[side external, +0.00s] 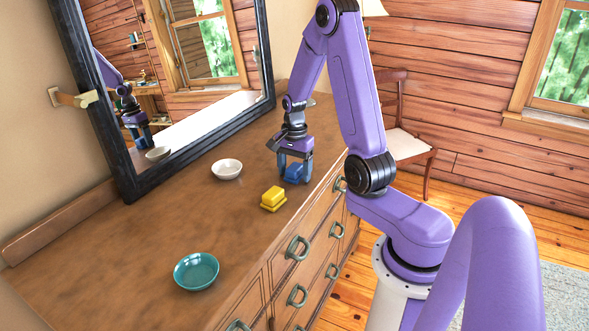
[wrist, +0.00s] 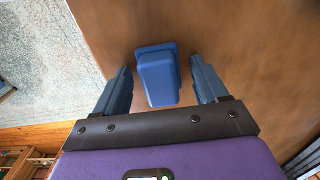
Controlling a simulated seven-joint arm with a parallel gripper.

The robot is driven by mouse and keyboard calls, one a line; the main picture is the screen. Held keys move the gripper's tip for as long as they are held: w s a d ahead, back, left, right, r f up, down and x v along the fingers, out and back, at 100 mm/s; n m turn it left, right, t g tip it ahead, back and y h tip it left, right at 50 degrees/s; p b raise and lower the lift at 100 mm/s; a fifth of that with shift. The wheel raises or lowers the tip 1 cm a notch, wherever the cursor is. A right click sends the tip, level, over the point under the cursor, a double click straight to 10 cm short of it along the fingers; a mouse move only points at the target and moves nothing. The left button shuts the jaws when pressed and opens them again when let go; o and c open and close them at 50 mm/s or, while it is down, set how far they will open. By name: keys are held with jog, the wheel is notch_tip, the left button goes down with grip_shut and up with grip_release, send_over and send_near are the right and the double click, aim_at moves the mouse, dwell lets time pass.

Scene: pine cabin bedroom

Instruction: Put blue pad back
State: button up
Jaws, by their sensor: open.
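The blue pad (side external: 293,173) is a small stepped block on the dresser top, near its front edge. In the wrist view the blue pad (wrist: 158,77) lies between the two fingers. My gripper (side external: 294,176) points down over it with one finger on each side. In the wrist view my gripper (wrist: 161,85) is open, and a gap shows between the pad and each finger. I cannot tell whether the pad touches anything but the dresser top.
A yellow block of similar shape (side external: 273,198) sits nearby on the dresser (side external: 130,245). A white bowl (side external: 227,168) stands to its upper left and a teal bowl (side external: 196,271) nearer the camera. A framed mirror (side external: 125,172) stands at the back. The dresser's left part is clear.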

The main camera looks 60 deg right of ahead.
aim_at(294, 167)
notch_tip(294, 167, up, 12)
jog(key=a+n, duration=0.8)
jog(key=a, duration=0.2)
jog(key=s+a+n, duration=1.1)
jog(key=a+n, duration=0.2)
jog(key=n, duration=0.1)
jog(key=s+a+f+n, duration=0.1)
jog(key=s+a+n, duration=0.1)
jog(key=s+n, duration=0.6)
jog(key=shift+s+n, duration=0.3)
jog(key=shift+s, duration=0.35)
